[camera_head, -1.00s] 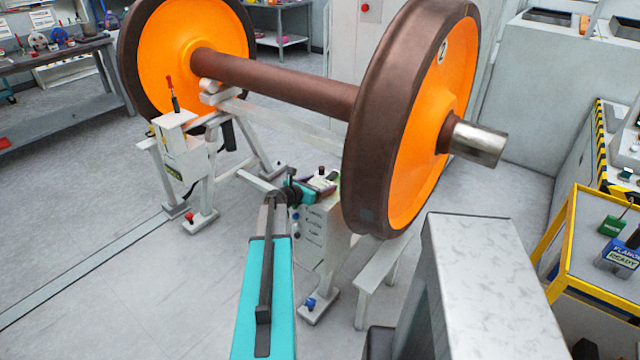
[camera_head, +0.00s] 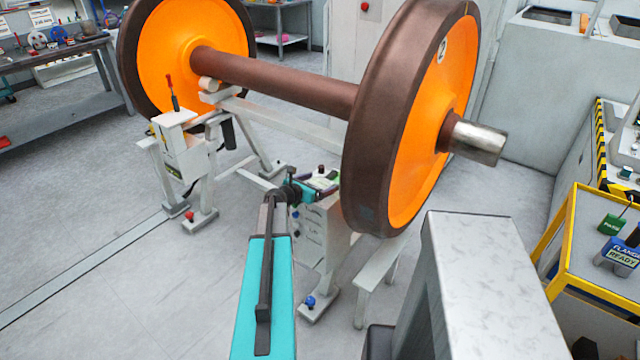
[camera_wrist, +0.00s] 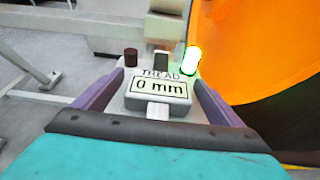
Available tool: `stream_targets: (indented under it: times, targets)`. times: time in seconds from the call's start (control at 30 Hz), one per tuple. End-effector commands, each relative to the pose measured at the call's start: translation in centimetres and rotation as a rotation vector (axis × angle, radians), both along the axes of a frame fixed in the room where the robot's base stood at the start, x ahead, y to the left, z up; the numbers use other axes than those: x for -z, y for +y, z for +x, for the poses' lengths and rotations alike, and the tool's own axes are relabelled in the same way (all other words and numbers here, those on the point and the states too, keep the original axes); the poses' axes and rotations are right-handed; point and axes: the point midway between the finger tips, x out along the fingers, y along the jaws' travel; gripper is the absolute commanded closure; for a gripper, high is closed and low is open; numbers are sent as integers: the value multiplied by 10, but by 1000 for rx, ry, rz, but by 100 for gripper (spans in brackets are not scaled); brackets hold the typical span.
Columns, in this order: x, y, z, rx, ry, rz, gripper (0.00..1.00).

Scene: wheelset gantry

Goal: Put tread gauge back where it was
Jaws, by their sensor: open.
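The tread gauge (camera_wrist: 158,92) is a small pale block with a display reading "TREAD 0 mm". It shows in the wrist view between the two purple fingers of my gripper (camera_wrist: 160,78). The fingers are open, one on each side of it; I cannot tell whether either touches it. In the head view my gripper (camera_head: 318,184) is small, at the top of a white box-like stand (camera_head: 318,232) beside the near wheel. The gauge is partly hidden there. In the wrist view, a dark red knob, a dark post and a bright white-green piece show at its far side.
The big orange wheel (camera_head: 430,130) with its dark rim stands close to the right of my gripper. The brown axle (camera_head: 280,82) runs to the far wheel (camera_head: 178,45). A yellow-framed cart (camera_head: 567,268) with a blue "READY" block is at the right. Floor at left is clear.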

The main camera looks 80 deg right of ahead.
Motion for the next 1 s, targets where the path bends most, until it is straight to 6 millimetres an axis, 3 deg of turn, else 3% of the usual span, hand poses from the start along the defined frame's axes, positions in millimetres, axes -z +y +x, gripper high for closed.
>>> stream_targets:
  times: [1.0]
  targets:
    - [-32, 86, 47, -2, 0, 0, 10]
